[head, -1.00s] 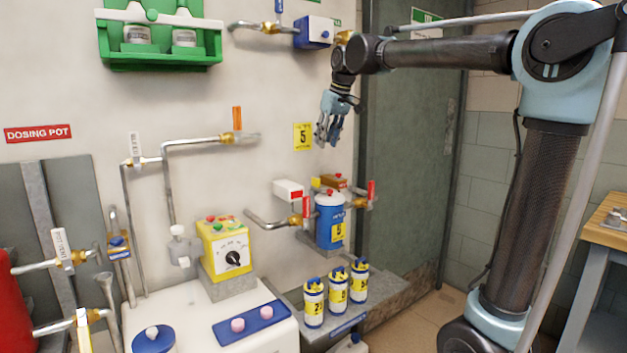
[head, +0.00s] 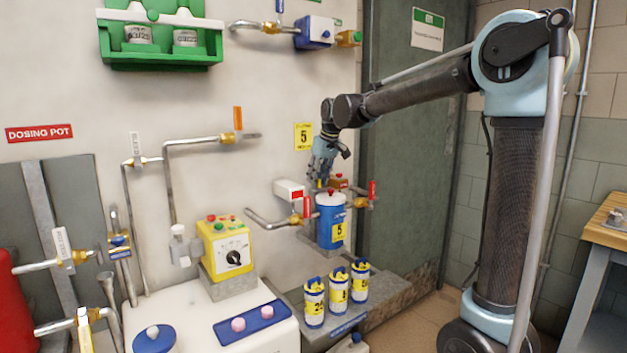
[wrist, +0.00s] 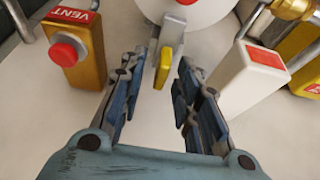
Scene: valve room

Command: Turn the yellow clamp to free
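The yellow clamp (wrist: 163,66) is a small upright yellow lever below a grey bracket at the top centre of the wrist view. My gripper (wrist: 158,82) is open, with its blue-grey fingers spread. The clamp shows between the fingertips, with a gap on each side, and I see no contact. In the head view my gripper (head: 322,170) points down just above the blue canister (head: 330,222) by the wall. There the fingers largely hide the clamp.
An orange-brown VENT box (wrist: 72,50) with a red button stands left of the fingers in the wrist view. A white box (wrist: 248,78) with a red label is close on the right. Red-handled brass valves (head: 305,208) flank the canister. Three small canisters (head: 338,288) stand below.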

